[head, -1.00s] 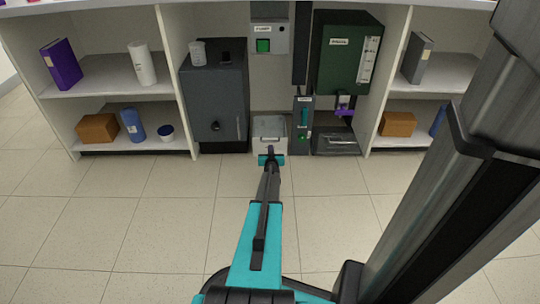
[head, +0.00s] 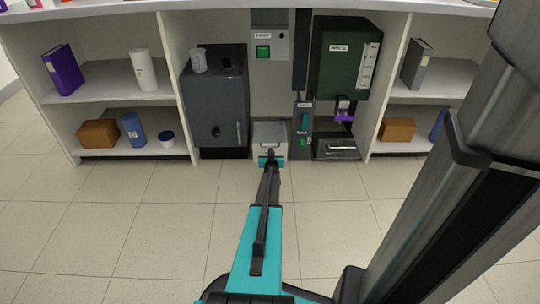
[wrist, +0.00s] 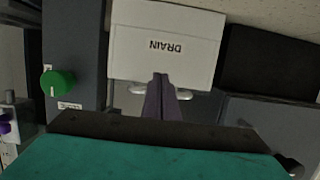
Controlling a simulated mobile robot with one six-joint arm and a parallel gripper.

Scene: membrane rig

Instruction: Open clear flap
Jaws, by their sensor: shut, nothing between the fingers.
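A pale box (head: 270,130) stands on the floor at the foot of the rig. In the wrist view its pale panel (wrist: 165,30) reads "DRAIN" upside down. A light handle (wrist: 138,91) runs along the panel's edge and shows on both sides of my fingers. I cannot tell whether this panel is the clear flap; it looks pale, not see-through. My gripper (head: 271,156) is shut and empty at the front of the box. In the wrist view its dark fingertips (wrist: 164,79) overlap the handle and hide its middle. I cannot tell whether they touch.
A slim dark unit with a green knob (wrist: 58,83) stands close to the box's right in the head view. A dark grey cabinet (head: 215,100) is on the left, a dark green unit (head: 345,65) on the right above a low tray (head: 335,155). The floor in front is clear.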

